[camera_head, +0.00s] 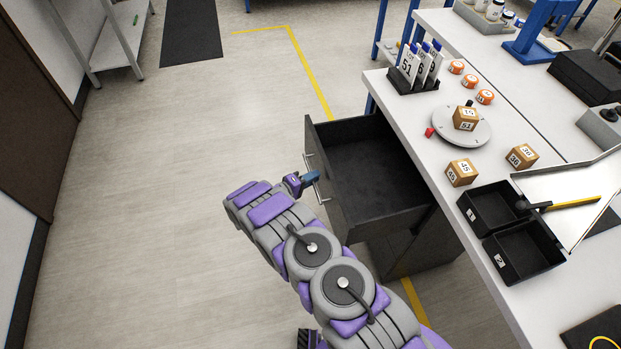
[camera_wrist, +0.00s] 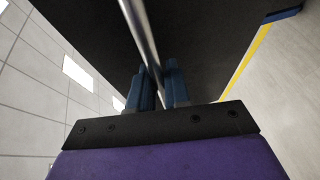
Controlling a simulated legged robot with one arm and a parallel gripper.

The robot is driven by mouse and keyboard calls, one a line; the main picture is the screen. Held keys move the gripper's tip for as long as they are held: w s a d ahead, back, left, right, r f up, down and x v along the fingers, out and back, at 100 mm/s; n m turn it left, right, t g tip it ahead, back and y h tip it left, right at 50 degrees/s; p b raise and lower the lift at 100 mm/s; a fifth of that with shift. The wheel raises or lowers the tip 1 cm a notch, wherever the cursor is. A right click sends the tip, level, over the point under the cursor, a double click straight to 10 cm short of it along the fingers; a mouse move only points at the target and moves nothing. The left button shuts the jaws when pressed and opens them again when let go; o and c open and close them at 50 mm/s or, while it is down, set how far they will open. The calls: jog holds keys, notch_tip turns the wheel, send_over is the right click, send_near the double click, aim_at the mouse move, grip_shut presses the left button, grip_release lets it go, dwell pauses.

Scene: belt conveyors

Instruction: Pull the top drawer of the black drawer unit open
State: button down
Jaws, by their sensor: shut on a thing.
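The black drawer unit (camera_head: 440,240) stands under the white workbench. Its top drawer (camera_head: 375,170) is pulled well out, and its inside looks empty. A metal bar handle (camera_head: 321,192) runs along the drawer's front. My gripper (camera_head: 311,178) is at this handle, with its blue fingers around the bar. In the wrist view, the fingers (camera_wrist: 160,88) are closed on the silver handle bar (camera_wrist: 141,35), close to the dark drawer front (camera_wrist: 205,35). The exact contact points are partly hidden by the fingers.
The workbench (camera_head: 440,120) carries wooden number blocks (camera_head: 461,172), a round scale (camera_head: 440,126), black bins (camera_head: 495,208) and orange rolls (camera_head: 470,81). Open floor (camera_head: 190,180) lies left of the drawer. A grey rack (camera_head: 115,40) stands at the far left.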

jog(key=c, duration=1.4)
grip_release()
jog(key=shift+w+d+f, duration=0.15)
jog(key=shift+w+d, duration=0.05)
jog(key=shift+d, duration=0.9)
jog(key=shift+c, duration=0.2)
jog(key=shift+a, duration=1.45)
jog(key=s+d+p+v, duration=0.1)
jog(key=p+v, duration=0.2)
jog(key=v, duration=1.2)
jog(key=shift+s+r, duration=0.15)
jog(key=shift+r, duration=0.2)
